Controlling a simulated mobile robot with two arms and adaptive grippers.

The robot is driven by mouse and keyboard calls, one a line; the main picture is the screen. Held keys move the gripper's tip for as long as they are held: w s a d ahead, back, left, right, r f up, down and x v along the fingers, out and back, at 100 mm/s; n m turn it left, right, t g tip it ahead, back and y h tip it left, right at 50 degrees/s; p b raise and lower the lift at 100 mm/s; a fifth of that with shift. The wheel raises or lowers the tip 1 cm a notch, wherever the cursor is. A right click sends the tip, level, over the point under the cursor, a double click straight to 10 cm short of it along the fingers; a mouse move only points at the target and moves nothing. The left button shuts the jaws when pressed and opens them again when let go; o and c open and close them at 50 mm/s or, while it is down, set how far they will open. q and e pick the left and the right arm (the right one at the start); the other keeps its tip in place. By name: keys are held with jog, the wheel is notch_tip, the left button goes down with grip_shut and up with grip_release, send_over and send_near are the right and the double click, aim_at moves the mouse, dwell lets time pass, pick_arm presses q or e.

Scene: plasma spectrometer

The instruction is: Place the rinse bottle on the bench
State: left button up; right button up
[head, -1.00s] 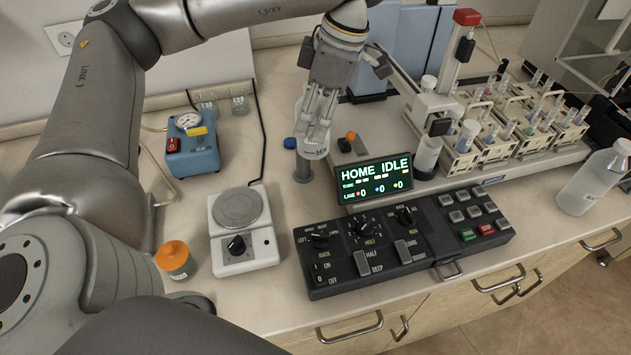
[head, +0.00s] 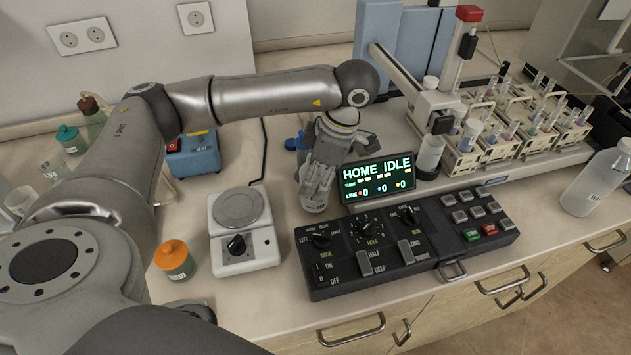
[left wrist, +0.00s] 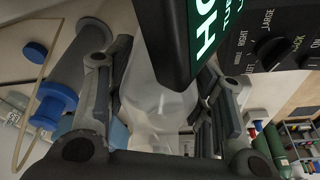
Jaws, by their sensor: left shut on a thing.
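My left gripper (head: 318,182) is shut on a whitish translucent bottle, which I take to be the rinse bottle (head: 314,206). The gripper points down just left of the display and behind the black control panel. The fingers hide most of the bottle in the head view, and I cannot tell whether its base touches the bench (head: 285,275). In the left wrist view the bottle (left wrist: 158,105) lies between the two fingers, close to the display's dark casing. Its label is not readable. My right gripper is not in view.
The display (head: 377,180) and control panel (head: 405,240) are close on the right. A hotplate-like unit (head: 240,245) and orange-capped jar (head: 174,260) stand left. Blue-topped items (head: 293,143) are behind the gripper. Tube racks (head: 465,165) and a large clear bottle (head: 590,185) are right.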

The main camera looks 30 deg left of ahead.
pick_arm(q)
jog(key=shift+f, duration=0.95)
jog(key=o, duration=0.7)
jog(key=shift+f, duration=0.1)
jog(key=o, duration=0.5)
jog(key=shift+c, duration=0.2)
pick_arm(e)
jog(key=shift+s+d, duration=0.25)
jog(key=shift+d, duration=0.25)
pick_arm(q)
jog(key=shift+r, duration=0.35)
jog(key=v, duration=1.1)
jog(key=shift+r, duration=0.3)
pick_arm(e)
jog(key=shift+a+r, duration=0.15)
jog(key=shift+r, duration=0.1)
